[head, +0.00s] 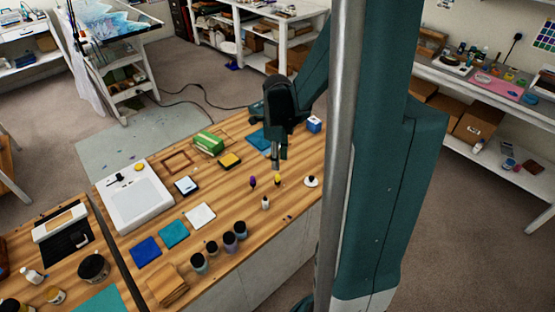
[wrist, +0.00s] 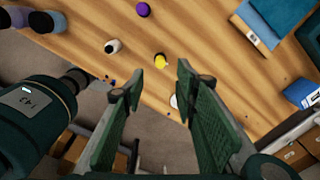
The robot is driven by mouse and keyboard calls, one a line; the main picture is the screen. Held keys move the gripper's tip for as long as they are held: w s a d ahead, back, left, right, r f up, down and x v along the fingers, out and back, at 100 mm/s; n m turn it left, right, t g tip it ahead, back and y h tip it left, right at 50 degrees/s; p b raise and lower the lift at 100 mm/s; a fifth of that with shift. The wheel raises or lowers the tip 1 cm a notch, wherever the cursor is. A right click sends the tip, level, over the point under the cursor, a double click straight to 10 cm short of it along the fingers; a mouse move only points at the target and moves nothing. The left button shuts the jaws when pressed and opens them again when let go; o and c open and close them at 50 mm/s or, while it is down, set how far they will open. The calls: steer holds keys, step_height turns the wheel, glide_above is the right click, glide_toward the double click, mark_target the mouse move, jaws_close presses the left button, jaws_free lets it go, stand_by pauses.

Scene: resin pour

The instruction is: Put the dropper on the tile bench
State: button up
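My gripper (head: 277,164) is open and empty above the wooden bench (head: 225,180); in the wrist view its two fingers (wrist: 160,72) stand apart. A small yellow-topped bottle (head: 278,180) is below the fingertips and shows between them in the wrist view (wrist: 160,60). Near it stand a purple-topped bottle (head: 252,182), a small white bottle with a dark top (head: 265,203) and a white round piece with a dark knob (head: 311,181). I cannot tell for sure which of these is the dropper. Blue (head: 146,251), teal (head: 173,233) and white (head: 200,215) tiles lie on this bench.
Several dark-lidded jars (head: 228,243) stand along the front edge. A white tray (head: 134,203), a green box (head: 208,142) and a blue-and-white box (head: 314,123) also stand on the bench. A second wooden bench (head: 60,280) adjoins at left. Bare wood lies around the small bottles.

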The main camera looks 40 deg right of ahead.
stand_by(0.3)
steer(key=s+a+r+n+t, duration=0.2)
steer(key=a+r+n, duration=0.4)
steer(key=a+n, duration=0.3)
steer(key=s+a+r+n+t, duration=0.2)
steer(key=s+a+r+n, duration=0.2)
steer(key=a+n, duration=0.6)
steer(key=s+a+r+n+t, duration=0.3)
steer(key=s+a+r+n, duration=0.1)
steer(key=a+r+n, duration=0.4)
steer(key=a+n, duration=0.2)
steer(key=a, duration=0.1)
steer(key=shift+r, duration=0.35)
